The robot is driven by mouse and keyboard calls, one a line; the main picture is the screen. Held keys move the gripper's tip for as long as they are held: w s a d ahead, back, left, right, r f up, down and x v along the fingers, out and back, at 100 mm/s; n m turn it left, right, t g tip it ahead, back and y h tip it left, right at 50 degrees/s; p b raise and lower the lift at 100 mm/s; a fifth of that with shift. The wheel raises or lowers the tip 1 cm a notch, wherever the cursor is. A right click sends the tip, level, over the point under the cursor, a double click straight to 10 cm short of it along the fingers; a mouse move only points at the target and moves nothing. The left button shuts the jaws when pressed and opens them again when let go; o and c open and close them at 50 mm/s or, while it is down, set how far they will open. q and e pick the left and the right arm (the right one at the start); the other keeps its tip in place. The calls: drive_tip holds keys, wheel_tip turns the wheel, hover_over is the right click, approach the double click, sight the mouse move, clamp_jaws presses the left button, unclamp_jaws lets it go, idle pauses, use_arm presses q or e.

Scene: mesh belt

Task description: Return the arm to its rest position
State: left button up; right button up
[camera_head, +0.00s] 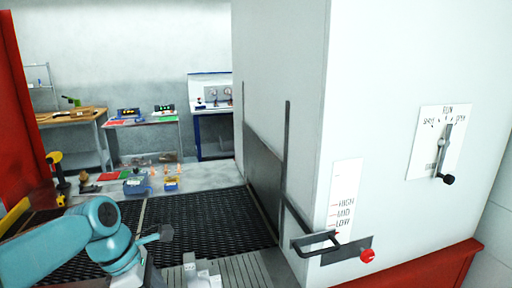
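My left arm (60,245), teal, reaches in from the lower left and bends near its teal wrist joints.
The white housing (280,90) fills the right, with a red-knobbed lever (367,256) and a rotary switch (445,150). The mesh belt (205,220) runs beneath a dark gate (263,170). Small items, including a blue bin (137,186), stand beyond it. Benches line the back wall.

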use_arm(q)
drive_tip(key=s+d+f+m+g, duration=0.15)
drive_tip(key=s+f, duration=0.25)
drive_tip(key=f, duration=0.7)
drive_tip(key=s+d+f+g, duration=0.1)
drive_tip(key=s+f+g, duration=0.2)
drive_tip(key=f, duration=0.7)
drive_tip(key=s+d+f+m+t, duration=0.1)
drive_tip(key=s+d+f+m, duration=0.2)
drive_tip(key=s+f+m, duration=0.4)
drive_tip(key=s+d+f+m+t, duration=0.1)
drive_tip(key=s+d+f+m, duration=0.2)
drive_tip(key=s+f+m, duration=0.45)
drive_tip(key=w+f+m+t, duration=0.1)
drive_tip(key=w+a+f+m+t, duration=0.1)
drive_tip(key=m, duration=0.1)
drive_tip(key=shift+w+a+f+t, duration=0.1)
drive_tip(key=shift+w+t, duration=0.15)
drive_tip(key=shift+w, duration=0.15)
